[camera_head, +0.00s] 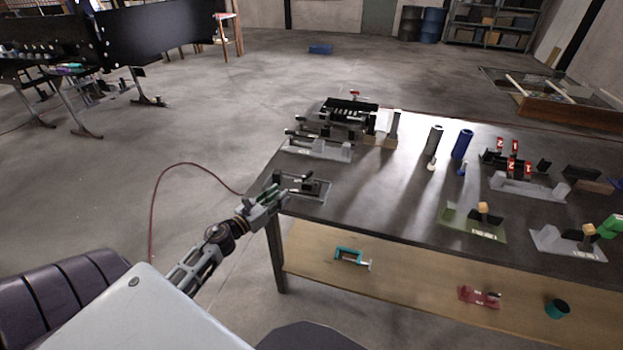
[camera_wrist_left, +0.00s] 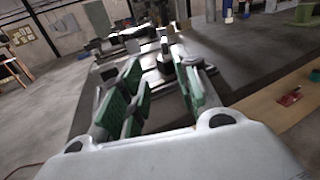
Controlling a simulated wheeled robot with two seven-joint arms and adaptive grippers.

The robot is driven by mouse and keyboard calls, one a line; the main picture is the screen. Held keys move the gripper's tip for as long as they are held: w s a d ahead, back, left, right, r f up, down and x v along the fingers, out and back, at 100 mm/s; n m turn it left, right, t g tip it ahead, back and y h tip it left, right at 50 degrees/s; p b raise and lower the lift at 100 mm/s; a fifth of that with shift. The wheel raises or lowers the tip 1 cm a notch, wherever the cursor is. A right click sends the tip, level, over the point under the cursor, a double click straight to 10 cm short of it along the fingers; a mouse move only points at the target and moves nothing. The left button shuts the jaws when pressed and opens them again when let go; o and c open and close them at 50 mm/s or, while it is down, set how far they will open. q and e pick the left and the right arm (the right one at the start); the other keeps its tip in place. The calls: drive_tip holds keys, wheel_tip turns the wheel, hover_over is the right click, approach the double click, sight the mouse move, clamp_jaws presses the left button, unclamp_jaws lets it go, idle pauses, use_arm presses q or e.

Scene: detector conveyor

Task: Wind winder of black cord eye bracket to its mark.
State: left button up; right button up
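My left gripper (camera_head: 268,196) is at the table's left front corner, beside a grey plate (camera_head: 312,195) carrying a small dark bracket with a black knob (camera_head: 311,186). A second, similar dark bracket on a grey plate (camera_head: 318,147) stands behind it. I cannot tell for certain which is the black cord eye bracket, and no mark can be made out. In the left wrist view, the green-padded fingers (camera_wrist_left: 160,90) are apart, with a dark upright part (camera_wrist_left: 165,58) ahead between them. Contact is not visible. My right gripper is not in view.
The dark table (camera_head: 400,205) also holds a black rack (camera_head: 348,112), a dark cylinder (camera_head: 434,140), a blue cylinder (camera_head: 462,144) and red-tagged fixtures (camera_head: 513,168). A teal clamp (camera_head: 352,257) lies on the wooden shelf below. A red cord (camera_head: 155,200) runs near my left arm.

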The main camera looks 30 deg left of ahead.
use_arm(q)
drive_tip(key=shift+w+d+r+m, duration=0.3)
drive_tip(key=shift+d+m, duration=0.1)
drive_tip(key=shift+m, duration=0.1)
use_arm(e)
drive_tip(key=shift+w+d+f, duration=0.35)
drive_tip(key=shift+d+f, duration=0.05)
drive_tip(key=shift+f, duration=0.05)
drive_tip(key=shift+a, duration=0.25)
use_arm(q)
drive_tip(key=shift+w, duration=0.15)
